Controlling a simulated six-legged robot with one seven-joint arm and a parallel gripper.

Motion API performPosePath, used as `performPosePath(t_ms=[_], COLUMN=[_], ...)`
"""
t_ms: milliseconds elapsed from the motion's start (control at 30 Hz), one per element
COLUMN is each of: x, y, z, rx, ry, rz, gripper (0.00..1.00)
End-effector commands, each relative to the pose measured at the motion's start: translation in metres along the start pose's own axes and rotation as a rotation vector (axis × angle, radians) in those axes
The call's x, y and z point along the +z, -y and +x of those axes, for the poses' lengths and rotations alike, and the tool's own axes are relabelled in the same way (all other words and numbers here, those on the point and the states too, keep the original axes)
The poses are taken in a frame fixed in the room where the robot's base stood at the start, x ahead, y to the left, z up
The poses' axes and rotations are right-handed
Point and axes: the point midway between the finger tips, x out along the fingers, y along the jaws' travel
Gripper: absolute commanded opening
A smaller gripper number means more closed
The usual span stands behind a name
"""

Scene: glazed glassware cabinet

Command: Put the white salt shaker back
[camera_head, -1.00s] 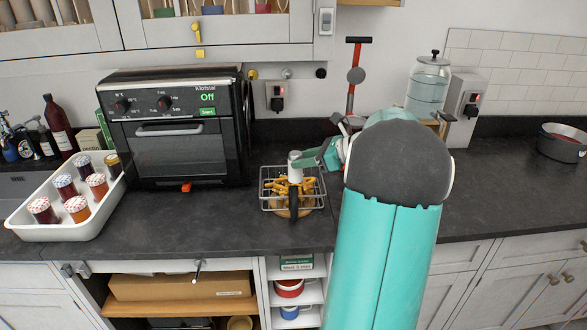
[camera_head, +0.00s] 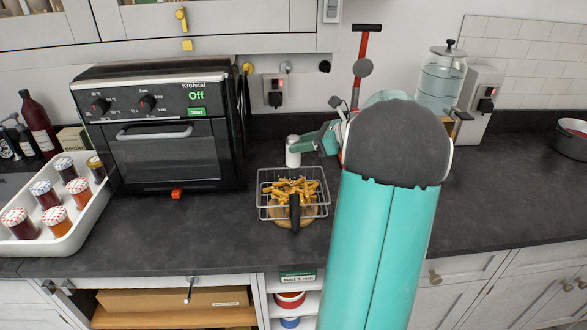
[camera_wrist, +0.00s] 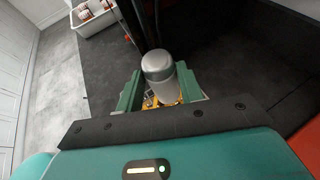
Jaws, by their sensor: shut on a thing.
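The white salt shaker (camera_head: 293,152) with a grey metal cap is held upright by my gripper (camera_head: 305,147), just behind the wire basket. In the wrist view the shaker (camera_wrist: 160,75) stands between the two green fingers of my gripper (camera_wrist: 158,92), which are shut on it. Its base is hidden in the wrist view, and I cannot tell whether it touches the counter. The wire basket (camera_head: 265,210) holds fries and sits on a round wooden board (camera_head: 309,217).
The black oven (camera_head: 160,150) stands close on the left. A white tray (camera_head: 70,240) of jam jars is at the far left. A water dispenser (camera_head: 440,85) stands behind my arm. Dark counter (camera_head: 215,225) is bare between oven and basket.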

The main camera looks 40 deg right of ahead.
Motion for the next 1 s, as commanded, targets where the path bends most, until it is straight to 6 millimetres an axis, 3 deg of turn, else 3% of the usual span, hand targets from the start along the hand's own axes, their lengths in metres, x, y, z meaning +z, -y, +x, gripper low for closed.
performPosePath(t_ms=[200,600,800,1000], x=[-0.005,-0.029,-0.059,-0.070], y=[0.009,0.085,0.113,0.127], z=[0.005,0.043,0.066,0.076], rx=[0.000,-0.001,-0.001,-0.002], ry=[-0.001,-0.001,-0.001,-0.001], rz=[0.002,0.001,0.003,0.000], gripper=[0.12,0.12,0.12,0.12])
